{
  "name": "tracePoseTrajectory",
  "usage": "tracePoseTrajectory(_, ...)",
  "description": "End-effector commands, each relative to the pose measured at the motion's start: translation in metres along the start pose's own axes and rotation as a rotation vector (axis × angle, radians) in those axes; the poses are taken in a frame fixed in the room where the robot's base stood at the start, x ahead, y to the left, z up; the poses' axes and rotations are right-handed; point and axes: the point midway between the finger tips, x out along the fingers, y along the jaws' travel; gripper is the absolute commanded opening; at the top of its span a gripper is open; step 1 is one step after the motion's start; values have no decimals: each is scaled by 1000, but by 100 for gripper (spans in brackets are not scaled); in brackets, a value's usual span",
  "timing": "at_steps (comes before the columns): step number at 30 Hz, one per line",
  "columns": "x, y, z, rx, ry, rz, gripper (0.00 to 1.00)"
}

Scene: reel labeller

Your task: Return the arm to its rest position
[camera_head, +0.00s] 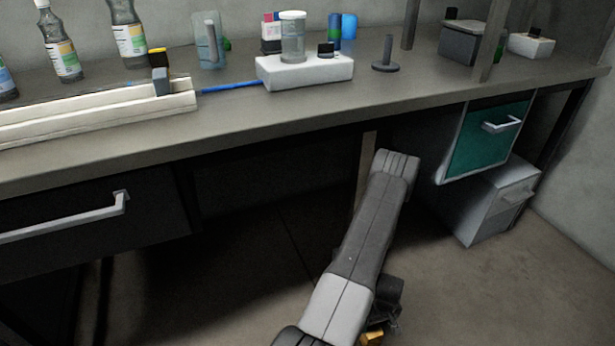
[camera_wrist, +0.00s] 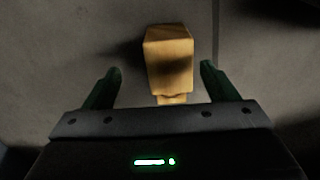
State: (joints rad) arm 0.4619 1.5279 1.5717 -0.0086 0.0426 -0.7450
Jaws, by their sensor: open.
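My arm (camera_head: 362,235) rises from the bottom of the head view, in front of the dark space under the bench. My gripper (camera_wrist: 160,67) shows in the wrist view with its two green fingers wide apart. A tan block (camera_wrist: 168,60) with a narrower neck shows between and beyond the fingers, with a gap on both sides. I cannot tell whether it rests on the floor. In the head view, dark parts beside my arm and a small yellow-tan piece (camera_head: 372,338) show at the bottom edge, mostly hidden by the arm.
The grey bench (camera_head: 300,115) spans the view, holding bottles, a cream tray (camera_head: 100,112) and a white device (camera_head: 305,72). A handled drawer (camera_head: 90,225) is at left. A teal-fronted drawer (camera_head: 485,140) stands above a grey cabinet (camera_head: 497,205) at right. Floor is clear at lower right.

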Motion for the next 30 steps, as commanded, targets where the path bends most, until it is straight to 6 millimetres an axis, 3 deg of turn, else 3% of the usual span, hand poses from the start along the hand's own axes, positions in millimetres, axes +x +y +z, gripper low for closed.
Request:
tracePoseTrajectory(3,-26,0,0,0,1,1,80)
tracePoseTrajectory(10,-52,0,0,-1,1,1,80)
tracePoseTrajectory(30,-59,-5,0,2,-10,-10,80)
